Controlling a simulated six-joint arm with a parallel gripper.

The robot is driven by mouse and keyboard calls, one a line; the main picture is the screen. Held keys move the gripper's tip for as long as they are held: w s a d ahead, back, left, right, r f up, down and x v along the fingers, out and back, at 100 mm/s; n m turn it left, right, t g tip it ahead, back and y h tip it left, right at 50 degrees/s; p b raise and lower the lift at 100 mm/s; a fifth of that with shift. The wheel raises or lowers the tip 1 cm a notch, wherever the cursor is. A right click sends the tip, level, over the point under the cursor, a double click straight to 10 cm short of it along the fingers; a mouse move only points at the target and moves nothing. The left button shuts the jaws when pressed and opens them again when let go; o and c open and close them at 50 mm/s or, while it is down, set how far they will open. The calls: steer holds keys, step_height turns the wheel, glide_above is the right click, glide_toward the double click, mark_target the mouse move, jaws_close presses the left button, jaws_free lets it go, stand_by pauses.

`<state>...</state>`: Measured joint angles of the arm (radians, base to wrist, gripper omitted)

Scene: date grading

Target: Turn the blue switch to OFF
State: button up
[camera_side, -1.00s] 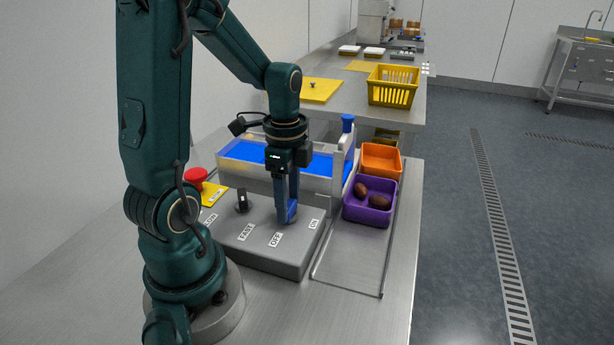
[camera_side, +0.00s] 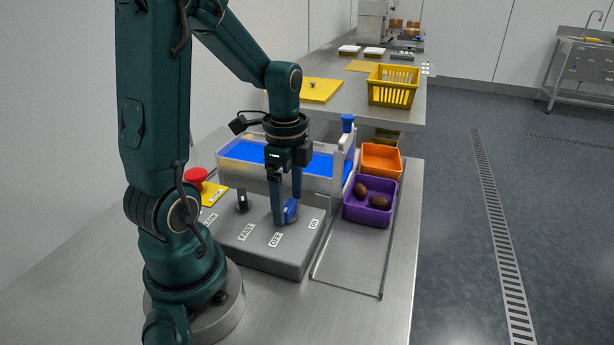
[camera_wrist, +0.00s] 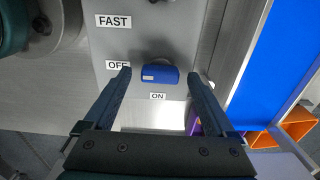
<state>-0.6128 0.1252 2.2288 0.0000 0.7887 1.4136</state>
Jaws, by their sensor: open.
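The blue switch (camera_side: 291,211) is a rounded knob on the grey control box (camera_side: 262,250). In the wrist view the blue switch (camera_wrist: 160,74) lies lengthwise across the picture. A pale mark is on its left part, on the side of the OFF label (camera_wrist: 118,64). The ON label (camera_wrist: 158,96) is just below it. My gripper (camera_side: 287,208) is open and low over the box, with one finger on each side of the switch. In the wrist view my gripper (camera_wrist: 158,75) shows gaps between both fingertips and the knob.
A black knob (camera_side: 241,201) stands by the FAST label, with a red button (camera_side: 196,175) behind it. A clear-walled trough with a blue bed (camera_side: 243,152) lies behind the box. A purple bin (camera_side: 367,214) with two dates and an orange bin (camera_side: 381,157) stand right.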

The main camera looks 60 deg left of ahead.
mark_target(289, 206)
steer(key=shift+r, duration=2.55)
steer(key=shift+w+d+r, duration=0.15)
steer(key=shift+w+d, duration=0.05)
steer(key=shift+d, duration=0.1)
steer(key=s+d+r+n+t, duration=0.2)
steer(key=d+n, duration=0.2)
steer(key=d, duration=0.2)
steer(key=s+d+r+n+t, duration=0.1)
steer(key=d+r+n+t, duration=0.1)
steer(key=d+n, duration=0.3)
steer(key=shift+s+d+t, duration=0.35)
steer(key=shift+d+t, duration=0.15)
steer(key=shift+t, duration=0.3)
